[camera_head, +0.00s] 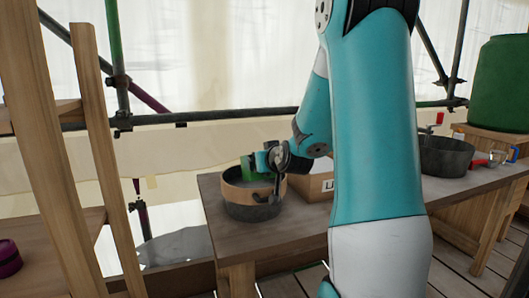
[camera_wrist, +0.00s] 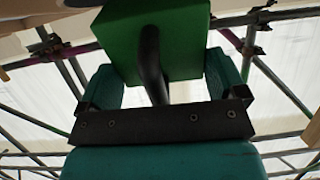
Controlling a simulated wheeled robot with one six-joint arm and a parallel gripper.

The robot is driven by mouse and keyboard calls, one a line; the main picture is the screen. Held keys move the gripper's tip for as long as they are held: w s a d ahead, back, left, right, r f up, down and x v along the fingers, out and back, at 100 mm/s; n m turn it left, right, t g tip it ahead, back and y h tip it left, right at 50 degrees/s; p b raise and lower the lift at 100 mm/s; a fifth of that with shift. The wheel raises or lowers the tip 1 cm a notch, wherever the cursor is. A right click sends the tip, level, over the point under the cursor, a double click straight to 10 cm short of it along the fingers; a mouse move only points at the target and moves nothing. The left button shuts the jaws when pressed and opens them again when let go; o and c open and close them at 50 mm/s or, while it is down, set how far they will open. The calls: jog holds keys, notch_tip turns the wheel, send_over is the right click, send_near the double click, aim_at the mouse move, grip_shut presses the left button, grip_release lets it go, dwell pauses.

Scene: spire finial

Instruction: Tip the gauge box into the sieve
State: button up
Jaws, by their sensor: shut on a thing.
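The green gauge box (camera_head: 248,168) is held over the sieve (camera_head: 238,192), a round wooden-rimmed ring seated on a dark round tub (camera_head: 255,211) at the left end of the bench. My gripper (camera_head: 268,161) is above the sieve's back rim, partly hiding the box. In the wrist view, the gauge box (camera_wrist: 150,45) fills the top middle, and its dark curved handle (camera_wrist: 152,68) runs between the two teal fingers of my gripper (camera_wrist: 163,80). The gripper is shut on the gauge box. The box's mouth and contents are hidden, and I cannot tell how far it is tilted.
The wooden bench (camera_head: 290,232) runs to the right. A cardboard box (camera_head: 318,184) stands close right of the sieve, partly behind my arm. A dark basin (camera_head: 446,156) and a green barrel (camera_head: 500,82) are farther right. A wooden rack (camera_head: 45,150) stands at left.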

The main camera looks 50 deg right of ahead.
jog(key=shift+r+g+p, duration=0.25)
jog(key=shift+g+p, duration=0.15)
jog(key=shift+p, duration=1)
jog(key=g+p, duration=0.1)
jog(key=p, duration=0.3)
jog(key=r+g+y+p, duration=0.1)
jog(key=p, duration=0.3)
jog(key=w+g+y+p, duration=0.1)
jog(key=p, duration=0.3)
jog(key=shift+d+r+g, duration=0.15)
jog(key=shift+d+g, duration=0.15)
jog(key=shift+d, duration=0.05)
jog(key=shift+w+d+r+g+y+p, duration=0.6)
jog(key=shift+w+g+y+p, duration=0.7)
jog(key=shift+p, duration=1.65)
jog(key=shift+w+d+r+g+y+p, duration=0.65)
jog(key=shift+g+p, duration=1.2)
jog(key=shift+p, duration=1.1)
jog(key=shift+w+d+r+g+y+p, duration=0.45)
jog(key=shift+w+r+g+y+p, duration=0.65)
jog(key=shift+p, duration=1.85)
jog(key=shift+f+g+h, duration=0.25)
jog(key=shift+f+g, duration=0.1)
jog(key=shift+g, duration=0.1)
